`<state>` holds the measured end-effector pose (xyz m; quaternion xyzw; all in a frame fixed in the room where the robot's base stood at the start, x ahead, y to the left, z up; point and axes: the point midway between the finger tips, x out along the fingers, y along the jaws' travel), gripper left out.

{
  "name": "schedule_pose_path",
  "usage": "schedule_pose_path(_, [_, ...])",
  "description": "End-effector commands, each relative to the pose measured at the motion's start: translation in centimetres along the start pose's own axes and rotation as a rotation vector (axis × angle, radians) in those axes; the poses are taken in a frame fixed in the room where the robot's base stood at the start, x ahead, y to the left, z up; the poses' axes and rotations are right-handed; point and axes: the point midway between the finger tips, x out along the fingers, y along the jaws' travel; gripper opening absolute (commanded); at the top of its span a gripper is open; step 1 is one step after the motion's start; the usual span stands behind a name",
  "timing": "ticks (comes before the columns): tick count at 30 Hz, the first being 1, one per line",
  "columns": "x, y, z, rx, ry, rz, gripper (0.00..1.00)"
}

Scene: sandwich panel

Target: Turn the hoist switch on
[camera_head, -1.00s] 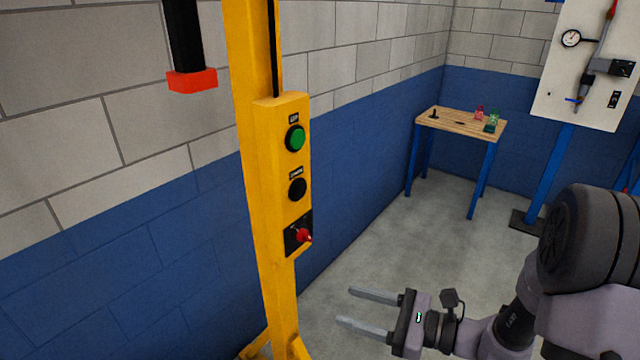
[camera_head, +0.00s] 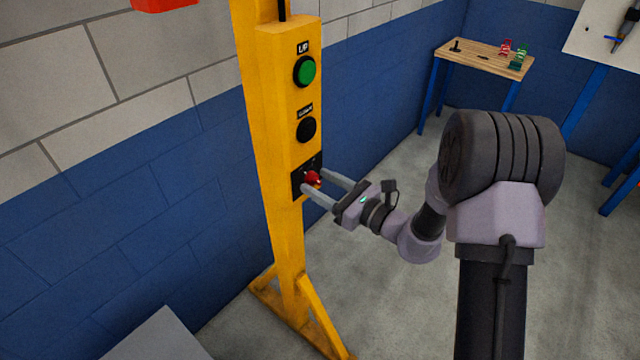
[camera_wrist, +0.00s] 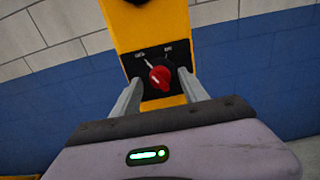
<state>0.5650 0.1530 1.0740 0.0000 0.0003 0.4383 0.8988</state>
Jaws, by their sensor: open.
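The hoist switch is a red rotary knob (camera_head: 313,178) on a black plate (camera_head: 298,188), low on the yellow post's control box (camera_head: 287,130). In the wrist view the red knob (camera_wrist: 160,77) has a pale pointer line toward its upper left, toward the left one of two small labels that I cannot read surely. My gripper (camera_head: 322,184) is open, with its two fingers on either side of the knob. In the wrist view the fingers (camera_wrist: 158,92) flank the knob with gaps visible, so they do not appear to touch it.
Above the switch are a green UP button (camera_head: 304,71) and a black button (camera_head: 306,130). The yellow post (camera_head: 288,240) stands on splayed feet near the blue and grey wall. A wooden table (camera_head: 485,57) with small items stands at the back. The floor between is clear.

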Motion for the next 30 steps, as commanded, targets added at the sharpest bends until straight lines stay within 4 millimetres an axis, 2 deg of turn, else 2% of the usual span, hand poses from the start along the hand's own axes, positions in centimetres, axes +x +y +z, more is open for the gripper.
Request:
schedule_pose_path(9, [0.46, 0.02, 0.04, 0.000, 0.000, 0.001, 0.50])
schedule_pose_path(15, [0.43, 0.02, 0.04, 0.000, 0.000, 0.001, 0.10])
schedule_pose_path(17, [0.43, 0.01, 0.04, 0.000, 0.000, 0.001, 0.00])
schedule_pose_path(25, [0.42, 0.02, 0.11, 0.021, 0.000, 0.001, 0.00])
schedule_pose_path(30, [0.41, 0.02, 0.27, 0.092, 0.001, 0.001, 0.00])
